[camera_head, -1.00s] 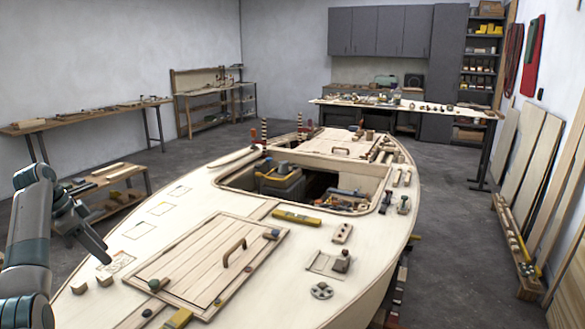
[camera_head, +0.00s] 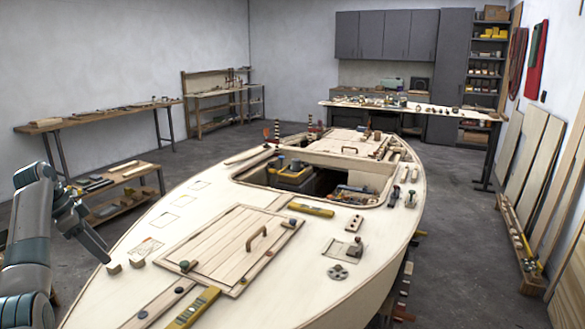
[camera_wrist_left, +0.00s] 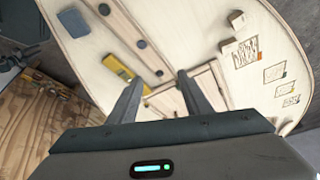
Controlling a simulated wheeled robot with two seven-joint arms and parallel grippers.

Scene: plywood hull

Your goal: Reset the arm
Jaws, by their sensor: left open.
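My left arm comes in from the left edge in the head view. Its gripper (camera_head: 92,238) hangs beside the left edge of the plywood hull (camera_head: 300,270), above the floor side of the deck. In the left wrist view its two fingers (camera_wrist_left: 157,90) are spread apart with nothing between them. The deck, a yellow level (camera_wrist_left: 118,67) and part of the slatted hatch (camera_wrist_left: 170,98) show beyond the fingers. My right gripper is not in either view.
The slatted hatch cover (camera_head: 215,248) with a handle lies on the deck. Small wooden blocks (camera_head: 114,268) sit near the hull's left edge. The open cockpit (camera_head: 318,182) holds tools. A low bench (camera_head: 125,174) stands left of the hull.

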